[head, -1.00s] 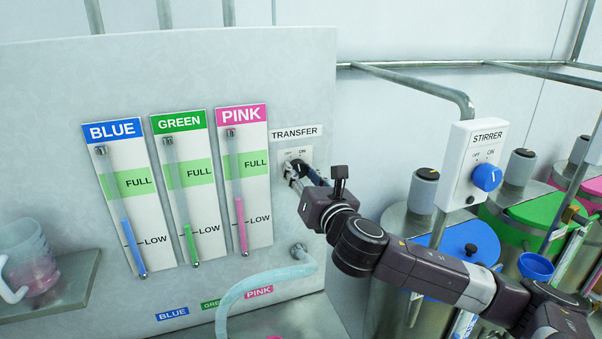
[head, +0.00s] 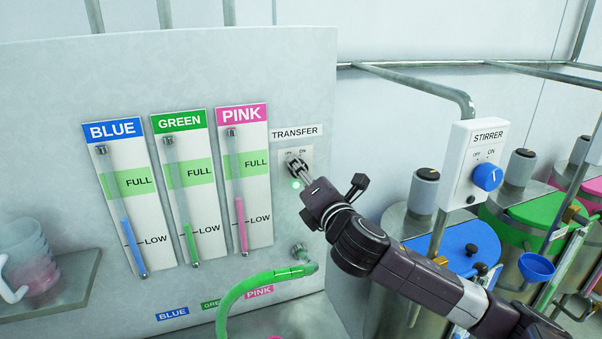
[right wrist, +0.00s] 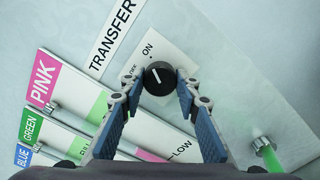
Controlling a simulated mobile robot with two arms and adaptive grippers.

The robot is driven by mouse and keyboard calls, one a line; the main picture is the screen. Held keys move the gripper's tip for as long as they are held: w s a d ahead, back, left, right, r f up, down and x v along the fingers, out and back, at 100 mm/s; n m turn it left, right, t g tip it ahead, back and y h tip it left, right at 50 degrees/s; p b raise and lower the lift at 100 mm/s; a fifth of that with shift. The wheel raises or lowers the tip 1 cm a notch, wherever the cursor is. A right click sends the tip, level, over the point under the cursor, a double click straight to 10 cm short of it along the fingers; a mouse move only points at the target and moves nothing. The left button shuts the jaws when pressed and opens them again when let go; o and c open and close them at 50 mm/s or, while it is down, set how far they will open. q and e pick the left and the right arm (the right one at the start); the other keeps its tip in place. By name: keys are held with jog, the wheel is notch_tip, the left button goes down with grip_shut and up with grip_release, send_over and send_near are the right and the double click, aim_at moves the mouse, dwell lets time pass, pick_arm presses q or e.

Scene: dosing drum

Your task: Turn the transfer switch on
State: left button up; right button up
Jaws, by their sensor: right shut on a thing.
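The transfer switch, a black knob (right wrist: 158,78) with a white pointer line, sits on a pale plate below the TRANSFER label (head: 297,132). In the right wrist view the pointer leans toward the ON mark (right wrist: 148,48). My right gripper (head: 296,163) is at the plate, its two fingers shut on the knob's sides; the wrist view shows a finger on each side of it (right wrist: 157,90). A small green light (head: 295,184) glows just below the plate. The hose (head: 262,283) below is bright green. My left gripper is not in view.
Blue, green and pink gauges (head: 128,200) stand left of the switch, with levels near LOW. The stirrer box (head: 474,165) with a blue knob is at the right, above lidded drums (head: 455,245). A jug (head: 30,262) stands on a shelf at far left.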

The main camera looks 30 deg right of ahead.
dwell(0.3)
jog(key=o, duration=1.1)
jog(key=shift+o, duration=0.2)
jog(key=v, duration=0.7)
jog(key=shift+s, duration=0.25)
